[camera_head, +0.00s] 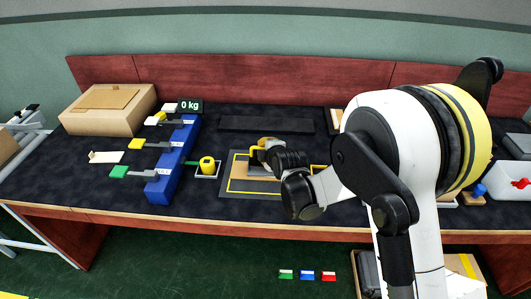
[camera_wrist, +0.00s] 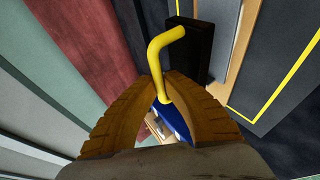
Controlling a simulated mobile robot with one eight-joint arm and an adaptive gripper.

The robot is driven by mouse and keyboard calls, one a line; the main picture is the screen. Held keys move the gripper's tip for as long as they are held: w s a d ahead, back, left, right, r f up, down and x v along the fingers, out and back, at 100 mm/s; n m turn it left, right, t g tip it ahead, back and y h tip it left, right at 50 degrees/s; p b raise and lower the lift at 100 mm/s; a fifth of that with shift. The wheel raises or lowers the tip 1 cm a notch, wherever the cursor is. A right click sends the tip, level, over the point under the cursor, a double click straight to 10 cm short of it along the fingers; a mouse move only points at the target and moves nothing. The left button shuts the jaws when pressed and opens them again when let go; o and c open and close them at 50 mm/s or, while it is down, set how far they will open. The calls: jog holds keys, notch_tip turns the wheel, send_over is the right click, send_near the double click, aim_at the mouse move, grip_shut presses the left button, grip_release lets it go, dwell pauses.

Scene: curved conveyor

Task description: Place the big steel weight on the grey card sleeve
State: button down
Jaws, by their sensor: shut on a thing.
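My gripper (camera_head: 265,143) is over the back of the yellow-outlined mat in the head view. In the wrist view its two brown fingers (camera_wrist: 160,86) close around the end of a bent yellow handle (camera_wrist: 160,52). The handle joins a dark block (camera_wrist: 187,50); in the head view the yellow handle (camera_head: 252,155) shows just left of the gripper. I cannot make out a big steel weight for sure. A grey card sleeve cannot be told apart for sure either; a tan board (camera_head: 260,171) lies inside the yellow outline, partly behind my arm.
A blue stand (camera_head: 165,175) with several coloured-tipped arms and a "0 kg" display (camera_head: 190,106) is left. A yellow object (camera_head: 207,164) sits in a small pale tray beside the mat (camera_head: 240,191). A cardboard box (camera_head: 105,112) stands back left. A white bin (camera_head: 508,188) is right.

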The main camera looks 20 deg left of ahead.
jog(key=shift+f+b, duration=1.1)
jog(key=shift+f, duration=0.9)
jog(key=shift+r, duration=0.1)
jog(key=c, duration=1.6)
grip_release()
jog(key=p+v, duration=0.4)
jog(key=v, duration=0.8)
jog(key=shift+s, duration=0.1)
